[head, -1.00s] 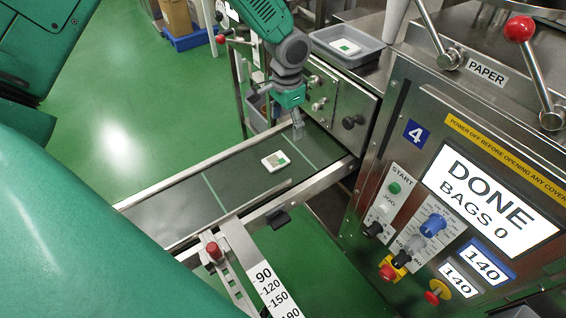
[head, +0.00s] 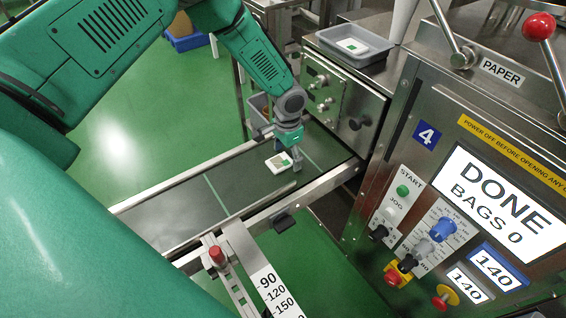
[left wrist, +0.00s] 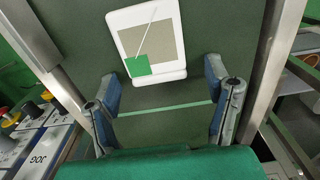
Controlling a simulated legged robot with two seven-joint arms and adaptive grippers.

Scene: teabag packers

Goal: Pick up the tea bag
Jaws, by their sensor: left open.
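The tea bag (head: 279,162) is a small white packet with a beige panel and a green tag. It lies flat on the dark conveyor belt (head: 240,187). My left gripper (head: 297,167) is low over the belt, just right of the bag in the head view. In the left wrist view the tea bag (left wrist: 147,45) lies ahead of the open fingers (left wrist: 160,100), roughly centred between them. The fingers look empty, and the bag's near edge is close to the fingertip line. My right gripper is not in view.
Metal rails (head: 258,214) run along the belt. The packing machine (head: 400,150) stands to the right with a screen reading DONE, BAGS 0. A grey tray (head: 328,45) on top holds another white packet (head: 352,46). A red-knobbed stop (head: 216,255) sits by the near rail.

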